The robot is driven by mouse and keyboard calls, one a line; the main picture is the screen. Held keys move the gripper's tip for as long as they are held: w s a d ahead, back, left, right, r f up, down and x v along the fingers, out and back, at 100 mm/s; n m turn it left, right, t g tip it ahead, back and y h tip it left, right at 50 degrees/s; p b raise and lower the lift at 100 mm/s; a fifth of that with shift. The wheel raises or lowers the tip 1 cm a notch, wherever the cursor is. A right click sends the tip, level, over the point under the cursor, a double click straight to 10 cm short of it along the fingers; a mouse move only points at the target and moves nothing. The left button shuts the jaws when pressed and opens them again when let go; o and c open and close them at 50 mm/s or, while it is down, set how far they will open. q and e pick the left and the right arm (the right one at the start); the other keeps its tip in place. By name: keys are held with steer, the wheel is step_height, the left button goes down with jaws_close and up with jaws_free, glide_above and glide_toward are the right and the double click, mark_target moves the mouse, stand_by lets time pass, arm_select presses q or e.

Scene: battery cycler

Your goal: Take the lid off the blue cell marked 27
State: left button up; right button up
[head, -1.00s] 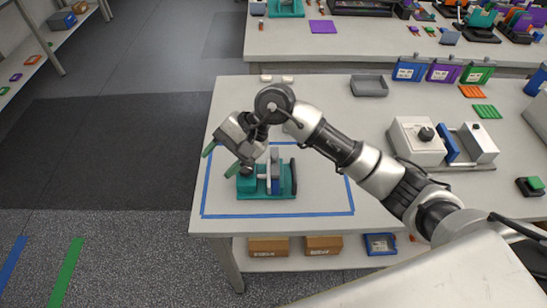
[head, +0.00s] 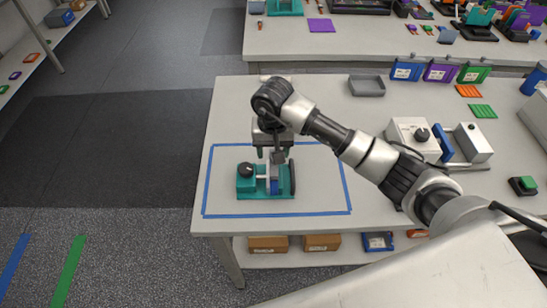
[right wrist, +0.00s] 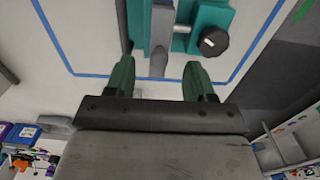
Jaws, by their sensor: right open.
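A teal clamp fixture (head: 246,187) with a black knob stands on the table inside a blue tape rectangle. A blue piece (head: 274,187), likely the cell, sits upright in it beside a light plate; no number is readable and no separate lid can be made out. My right gripper (head: 275,156) is directly above the fixture, pointing down, and hides the blue piece's top. In the right wrist view its green fingers (right wrist: 159,72) are open and apart, with a grey bar (right wrist: 160,38) of the fixture showing between and beyond them. My left gripper is out of view.
A white device (head: 408,137) with a black knob and blue part stands at the right. A grey tray (head: 369,86) and blue, purple and green bins (head: 441,72) are at the back. The table around the fixture is clear.

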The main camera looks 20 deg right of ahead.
steer(key=shift+s+f+p, duration=0.1)
steer(key=shift+f+p, duration=0.5)
steer(key=shift+f, duration=1.3)
steer(key=c, duration=1)
steer(key=shift+r, duration=0.1)
